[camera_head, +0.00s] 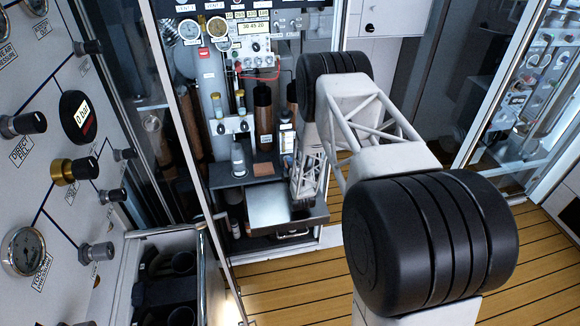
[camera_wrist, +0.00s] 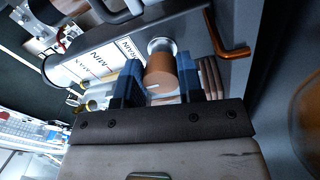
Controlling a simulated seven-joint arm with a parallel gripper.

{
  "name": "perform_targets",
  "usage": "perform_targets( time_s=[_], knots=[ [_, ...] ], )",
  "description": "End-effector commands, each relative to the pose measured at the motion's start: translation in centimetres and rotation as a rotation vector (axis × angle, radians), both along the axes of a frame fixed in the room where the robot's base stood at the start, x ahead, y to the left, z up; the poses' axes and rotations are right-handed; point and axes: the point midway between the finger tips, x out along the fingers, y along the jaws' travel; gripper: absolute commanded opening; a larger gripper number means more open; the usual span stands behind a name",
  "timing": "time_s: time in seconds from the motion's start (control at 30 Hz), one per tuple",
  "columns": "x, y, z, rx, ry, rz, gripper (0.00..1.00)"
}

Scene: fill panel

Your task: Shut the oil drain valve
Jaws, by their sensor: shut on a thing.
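A brown, copper-toned cylindrical knob (camera_wrist: 160,74) sits on a silver collar, next to a white label reading "DRAIN" (camera_wrist: 127,50). It appears to be the drain valve's knob. My gripper (camera_wrist: 169,66) has its two blue fingers on either side of this knob and is shut on it. In the head view my arm reaches down to the front of the open cabinet. There the fingers and the knob are too small or hidden to make out. How far the valve is turned cannot be told.
A copper-coloured bent handle (camera_wrist: 235,52) sticks out right of the fingers. A second label reading "MAIN" (camera_wrist: 98,63) is to the left. In the head view, a metal tray (camera_head: 268,208) lies beside my arm, and a gauge panel (camera_head: 60,110) stands left. Wooden floor is open at right.

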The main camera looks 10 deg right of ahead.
Motion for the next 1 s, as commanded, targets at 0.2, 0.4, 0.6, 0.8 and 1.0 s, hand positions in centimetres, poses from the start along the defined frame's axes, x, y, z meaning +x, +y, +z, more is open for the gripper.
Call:
perform_targets(
  time_s=[0.2, 0.4, 0.6, 0.8, 1.0],
  knots=[
    [-0.04, 0.02, -0.07, 0.059, 0.001, 0.0, 0.11],
    [-0.03, 0.03, -0.08, 0.069, 0.001, 0.0, 0.11],
    [-0.03, 0.03, -0.08, 0.069, 0.001, 0.0, 0.11],
    [-0.03, 0.02, -0.07, 0.068, 0.001, 0.001, 0.6],
    [-0.01, 0.03, -0.05, 0.068, 0.0, 0.001, 0.6]
  ],
)
